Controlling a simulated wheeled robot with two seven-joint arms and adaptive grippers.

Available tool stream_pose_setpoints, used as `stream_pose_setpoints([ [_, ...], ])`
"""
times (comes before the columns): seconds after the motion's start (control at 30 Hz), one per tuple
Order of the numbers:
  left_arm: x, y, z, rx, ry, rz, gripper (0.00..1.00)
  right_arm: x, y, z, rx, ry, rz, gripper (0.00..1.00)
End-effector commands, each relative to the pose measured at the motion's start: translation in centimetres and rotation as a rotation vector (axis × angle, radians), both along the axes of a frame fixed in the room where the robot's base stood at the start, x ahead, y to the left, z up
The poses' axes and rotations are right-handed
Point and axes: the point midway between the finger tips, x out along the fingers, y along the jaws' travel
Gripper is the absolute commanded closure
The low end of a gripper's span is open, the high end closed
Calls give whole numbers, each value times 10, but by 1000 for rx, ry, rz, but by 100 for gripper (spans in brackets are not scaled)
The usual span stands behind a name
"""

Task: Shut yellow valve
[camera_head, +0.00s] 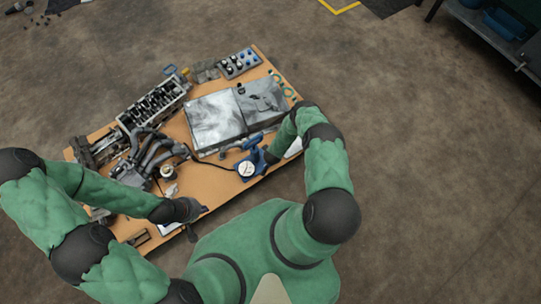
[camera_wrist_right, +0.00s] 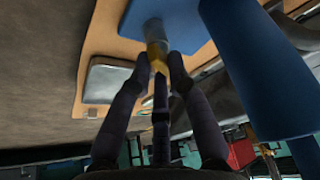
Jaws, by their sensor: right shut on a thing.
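The yellow valve (camera_wrist_right: 157,53) shows in the right wrist view, below a pale stem and a blue body (camera_wrist_right: 165,18). My right gripper (camera_wrist_right: 160,66) has its dark fingers on either side of the valve and is shut on it. In the head view the blue device with a round white gauge (camera_head: 246,169) stands at the table's near edge, by the end of my right arm. The valve itself cannot be made out there. My left gripper (camera_head: 190,209) is over the near left part of the table; whether it is open or shut does not show.
The wooden table (camera_head: 228,190) carries a grey metal case (camera_head: 215,117), an engine block (camera_head: 153,103), curved manifold pipes (camera_head: 150,152) and a tray with blue-topped parts (camera_head: 239,63). In the right wrist view a large blue part (camera_wrist_right: 255,70) is close on the right. Open floor lies right of the table.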

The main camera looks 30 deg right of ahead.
Motion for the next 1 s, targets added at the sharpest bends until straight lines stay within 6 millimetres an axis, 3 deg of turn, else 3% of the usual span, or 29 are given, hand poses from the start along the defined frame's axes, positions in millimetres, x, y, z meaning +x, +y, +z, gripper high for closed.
stream_pose_setpoints([
  [0.6, 0, 0, 0, 0, 0, 0, 100, 0, 4, 0, 1, -1, -540, 100],
  [1.0, 0, 0, 0, 0, 0, 0, 100, 0, 4, 0, 0, -1, -707, 100],
])
